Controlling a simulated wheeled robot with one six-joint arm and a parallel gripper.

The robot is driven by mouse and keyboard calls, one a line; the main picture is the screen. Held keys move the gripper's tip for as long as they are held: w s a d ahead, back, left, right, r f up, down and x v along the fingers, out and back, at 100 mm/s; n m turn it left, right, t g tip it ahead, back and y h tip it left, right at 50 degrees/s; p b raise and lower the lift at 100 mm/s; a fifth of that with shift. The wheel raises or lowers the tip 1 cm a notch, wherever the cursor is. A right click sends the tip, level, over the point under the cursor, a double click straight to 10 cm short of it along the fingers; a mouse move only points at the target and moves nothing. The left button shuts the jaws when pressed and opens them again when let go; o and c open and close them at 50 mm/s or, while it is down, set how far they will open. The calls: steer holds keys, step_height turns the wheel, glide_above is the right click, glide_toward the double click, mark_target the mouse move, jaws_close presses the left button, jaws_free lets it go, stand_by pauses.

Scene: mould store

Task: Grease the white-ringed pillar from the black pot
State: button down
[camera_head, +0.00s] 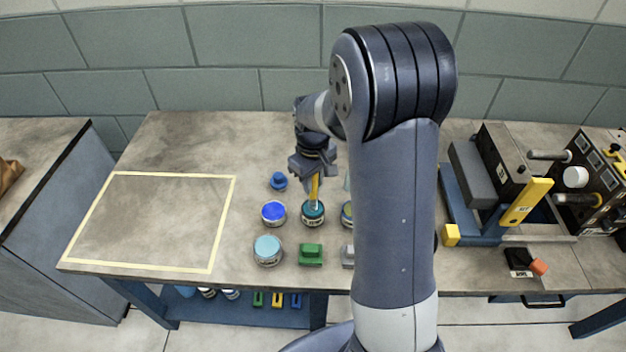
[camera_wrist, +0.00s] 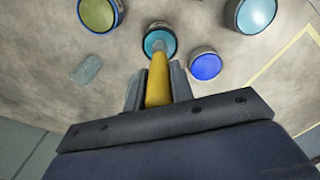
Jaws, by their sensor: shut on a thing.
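My gripper (camera_head: 314,172) is shut on the yellow handle of a brush (camera_head: 315,188), which points down. In the wrist view the brush (camera_wrist: 157,80) runs from between the fingers, and its pale head is over or in a dark-rimmed pot with teal contents (camera_wrist: 170,46). This looks like the black pot (camera_head: 312,219); how deep the brush head reaches is unclear. At the right, a black mould block carries pillars jutting left. One has a white disc or ring (camera_head: 576,177), one is grey (camera_head: 548,155), and one shows yellow near its base (camera_head: 572,199).
Beside the dark pot stand a blue-topped pot (camera_head: 273,213), a light-teal pot (camera_head: 267,250), a blue knob-like piece (camera_head: 279,181) and a green block (camera_head: 310,254). A pot with olive contents (camera_wrist: 96,14) is partly hidden by my arm in the head view. The yellow-taped area (camera_head: 150,220) is empty.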

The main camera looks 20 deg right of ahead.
stand_by(0.4)
step_height(320, 180, up, 7)
steer(key=p, duration=0.5)
steer(key=shift+f, duration=0.1)
stand_by(0.8)
